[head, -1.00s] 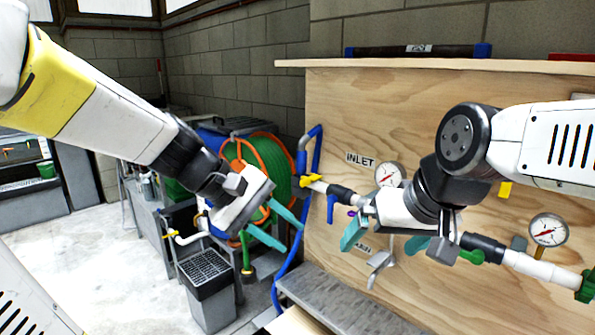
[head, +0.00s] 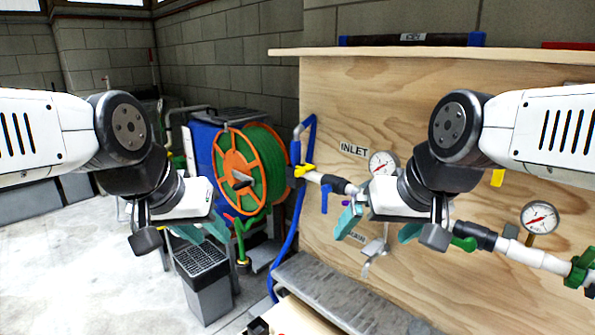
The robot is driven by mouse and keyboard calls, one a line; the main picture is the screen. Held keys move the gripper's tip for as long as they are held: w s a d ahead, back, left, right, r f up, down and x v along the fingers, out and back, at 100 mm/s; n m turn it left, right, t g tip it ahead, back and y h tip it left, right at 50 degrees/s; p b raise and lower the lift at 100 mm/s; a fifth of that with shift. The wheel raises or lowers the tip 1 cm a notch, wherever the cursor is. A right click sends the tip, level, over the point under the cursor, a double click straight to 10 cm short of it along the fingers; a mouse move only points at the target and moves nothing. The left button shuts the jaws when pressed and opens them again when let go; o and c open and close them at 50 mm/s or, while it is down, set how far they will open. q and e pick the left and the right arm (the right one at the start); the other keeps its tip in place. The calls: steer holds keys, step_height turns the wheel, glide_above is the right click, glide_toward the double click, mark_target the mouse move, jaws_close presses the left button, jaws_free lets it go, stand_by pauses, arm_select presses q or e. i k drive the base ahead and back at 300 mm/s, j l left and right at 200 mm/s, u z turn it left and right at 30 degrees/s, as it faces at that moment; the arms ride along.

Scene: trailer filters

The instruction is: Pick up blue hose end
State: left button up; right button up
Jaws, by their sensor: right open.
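A blue hose (head: 297,222) hangs at the left edge of the plywood panel. My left gripper (head: 202,232) is open and empty, left of the hose and in front of the hose reel. My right gripper (head: 380,226) is open and empty, in front of the panel and right of the hose. Neither gripper touches the hose.
The plywood panel (head: 400,100) carries pressure gauges (head: 540,217) and white piping (head: 535,258). A green hose reel with an orange rim (head: 221,165) stands at the back. A grey bin (head: 208,295) stands below my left gripper. The floor at left is clear.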

mark_target(296, 143)
steer(key=i+j+z, duration=0.35)
steer(key=j, duration=0.3)
steer(key=i+j+z, duration=0.2)
steer(key=j, duration=0.15)
steer(key=j+z, duration=0.2)
steer(key=j, duration=0.15)
